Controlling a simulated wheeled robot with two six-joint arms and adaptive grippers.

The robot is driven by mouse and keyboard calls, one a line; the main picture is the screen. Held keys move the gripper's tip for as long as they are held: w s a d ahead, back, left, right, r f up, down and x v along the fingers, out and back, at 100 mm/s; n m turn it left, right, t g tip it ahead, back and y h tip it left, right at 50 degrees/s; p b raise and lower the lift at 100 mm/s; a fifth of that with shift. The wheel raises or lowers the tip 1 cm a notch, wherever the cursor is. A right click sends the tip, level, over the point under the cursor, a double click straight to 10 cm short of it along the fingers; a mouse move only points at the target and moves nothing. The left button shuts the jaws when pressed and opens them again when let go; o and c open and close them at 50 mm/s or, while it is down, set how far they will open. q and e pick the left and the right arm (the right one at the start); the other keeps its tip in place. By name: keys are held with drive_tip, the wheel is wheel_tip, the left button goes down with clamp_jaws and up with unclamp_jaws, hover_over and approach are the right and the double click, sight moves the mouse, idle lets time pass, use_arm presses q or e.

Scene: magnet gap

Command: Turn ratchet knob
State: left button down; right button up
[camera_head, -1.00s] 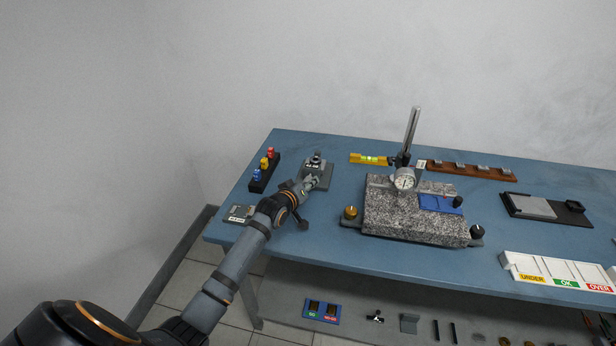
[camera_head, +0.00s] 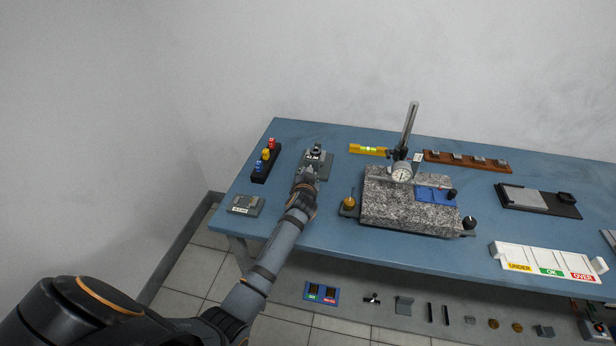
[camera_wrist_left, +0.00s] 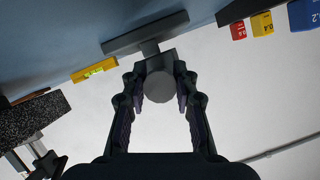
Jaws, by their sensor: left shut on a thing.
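The ratchet knob (camera_wrist_left: 158,87) is a dark grey round end in the left wrist view, between the two fingers. It belongs to a small grey device (camera_head: 318,158) on a base plate at the back left of the bench. My left gripper (camera_head: 310,172) reaches the front of this device, and its fingers also show in the left wrist view (camera_wrist_left: 159,98). They are shut on the knob, one on each side. In the head view the knob is hidden by the gripper. My right gripper is not in view.
A black rack (camera_head: 262,169) with red, yellow and blue blocks stands left of the device, and a small grey plate (camera_head: 246,205) lies in front. A granite block (camera_head: 408,203) with a dial gauge stands right. A yellow level (camera_head: 368,150) lies behind.

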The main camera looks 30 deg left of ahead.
use_arm(q)
drive_tip(key=shift+f+m+y+b, duration=0.3)
drive_tip(key=shift+m+y+b, duration=0.6)
drive_tip(key=shift+m+b, duration=0.3)
drive_tip(key=m+y+b, duration=0.1)
drive_tip(key=m+b, duration=0.2)
drive_tip(key=shift+y+b, duration=0.4)
drive_tip(key=m+t+y+b, duration=0.1)
drive_tip(key=m+b, duration=0.2)
drive_tip(key=shift+s+m+y+b, duration=0.1)
drive_tip(key=shift+m+y+b, duration=0.2)
drive_tip(key=shift+m+b, duration=0.1)
drive_tip(key=shift+r+m+t+b, duration=0.15)
drive_tip(key=shift+m+t+b, duration=0.35)
drive_tip(key=shift+m+b, duration=0.6)
drive_tip(key=shift+y, duration=0.3)
drive_tip(key=c, duration=1)
unclamp_jaws()
drive_tip(key=shift+r, duration=0.1)
drive_tip(key=shift+r, duration=0.1)
